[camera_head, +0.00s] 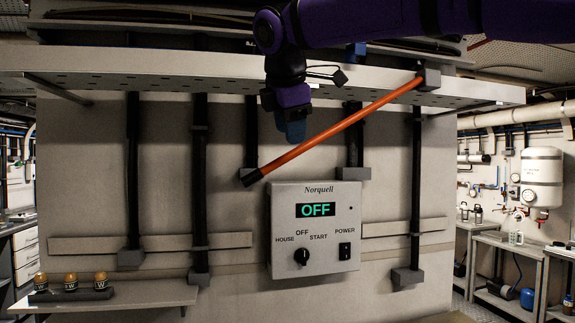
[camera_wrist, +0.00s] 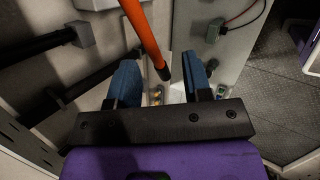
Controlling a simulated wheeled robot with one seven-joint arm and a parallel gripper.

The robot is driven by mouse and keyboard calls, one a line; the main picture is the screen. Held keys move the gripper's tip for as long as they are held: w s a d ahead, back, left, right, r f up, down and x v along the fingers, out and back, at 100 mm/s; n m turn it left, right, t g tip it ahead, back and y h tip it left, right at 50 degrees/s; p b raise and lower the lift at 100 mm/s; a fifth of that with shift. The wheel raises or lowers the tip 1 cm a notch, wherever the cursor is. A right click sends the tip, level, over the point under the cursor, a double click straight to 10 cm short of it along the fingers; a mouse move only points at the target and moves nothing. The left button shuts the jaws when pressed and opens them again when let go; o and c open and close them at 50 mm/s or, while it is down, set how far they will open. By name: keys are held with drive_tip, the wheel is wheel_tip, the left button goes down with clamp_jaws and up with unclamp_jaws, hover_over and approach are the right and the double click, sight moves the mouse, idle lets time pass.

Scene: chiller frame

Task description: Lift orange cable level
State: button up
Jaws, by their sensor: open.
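The orange cable (camera_head: 340,129) hangs slanted in the head view. Its upper right end meets a grey block (camera_head: 428,77) on the shelf edge, and its black-tipped lower left end is free, above the control box. My gripper (camera_head: 291,133) is above and left of the cable's middle in the head view, pointing down. In the wrist view my gripper (camera_wrist: 160,85) has its two blue fingers apart. The cable (camera_wrist: 145,38) comes down from the top, and its black tip shows between the fingers in the picture. I cannot tell its depth relative to them, and no finger clearly touches it.
A Norquell control box (camera_head: 316,229) reading OFF is on the panel below. Black vertical conduits (camera_head: 200,180) line the panel. A perforated shelf (camera_head: 180,72) runs across above. A small ledge (camera_head: 130,297) with several W-marked brown-topped items is at lower left.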

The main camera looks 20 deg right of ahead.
drive_tip(key=w+d+f+n, duration=0.1)
drive_tip(key=w+f, duration=0.5)
drive_tip(key=f, duration=0.1)
drive_tip(key=shift+w+d+f, duration=0.2)
drive_tip(key=shift+w+d, duration=0.05)
drive_tip(key=shift+d, duration=0.15)
drive_tip(key=shift+c, duration=0.3)
clamp_jaws()
